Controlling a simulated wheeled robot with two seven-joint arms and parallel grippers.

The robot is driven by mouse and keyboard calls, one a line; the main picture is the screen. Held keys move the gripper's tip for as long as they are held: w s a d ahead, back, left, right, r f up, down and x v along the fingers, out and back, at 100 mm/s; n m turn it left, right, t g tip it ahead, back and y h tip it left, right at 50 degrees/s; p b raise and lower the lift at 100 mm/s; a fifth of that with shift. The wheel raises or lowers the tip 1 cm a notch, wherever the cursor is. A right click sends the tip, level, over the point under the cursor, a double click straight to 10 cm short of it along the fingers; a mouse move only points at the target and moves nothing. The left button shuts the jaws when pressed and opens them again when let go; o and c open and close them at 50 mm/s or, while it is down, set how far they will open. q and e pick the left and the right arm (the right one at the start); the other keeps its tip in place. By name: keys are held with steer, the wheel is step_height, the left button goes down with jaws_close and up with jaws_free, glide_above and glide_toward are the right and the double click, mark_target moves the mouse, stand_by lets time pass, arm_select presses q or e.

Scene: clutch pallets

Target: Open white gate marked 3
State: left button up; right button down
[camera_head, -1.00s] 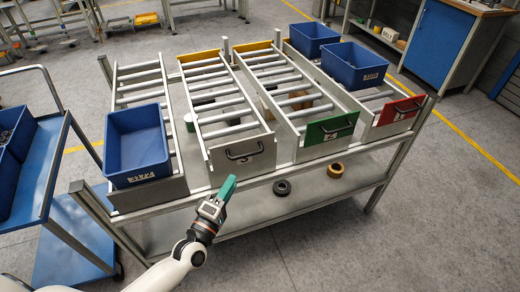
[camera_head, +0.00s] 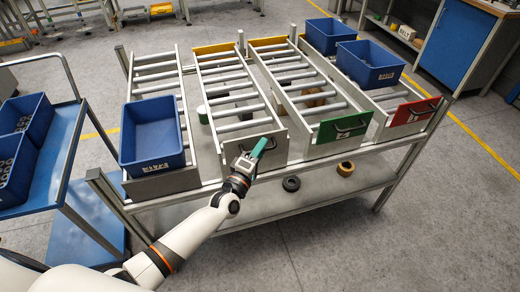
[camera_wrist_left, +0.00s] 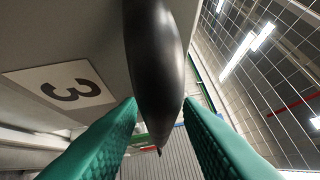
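The white gate marked 3 (camera_head: 279,148) is the pale front panel of the second lane from the left. It is upright at the lane's front end. My left gripper (camera_head: 258,150) is in front of it and hides most of its handle and label. In the left wrist view the black label "3" shows on the gate (camera_wrist_left: 65,88). The dark gate handle (camera_wrist_left: 155,60) runs between the two green fingers of my left gripper (camera_wrist_left: 162,112). The fingers stand apart, one on each side of the handle. My right gripper is not in view.
A blue bin (camera_head: 152,148) sits on the lane to the left. A green gate (camera_head: 343,127) and a red gate (camera_head: 413,112) close the lanes to the right. Black and yellow rings lie on the lower shelf. A blue cart (camera_head: 65,160) stands at far left.

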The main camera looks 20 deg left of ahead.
arm_select(q)
steer(key=shift+c, duration=0.2)
steer(key=c, duration=0.6)
jaws_close()
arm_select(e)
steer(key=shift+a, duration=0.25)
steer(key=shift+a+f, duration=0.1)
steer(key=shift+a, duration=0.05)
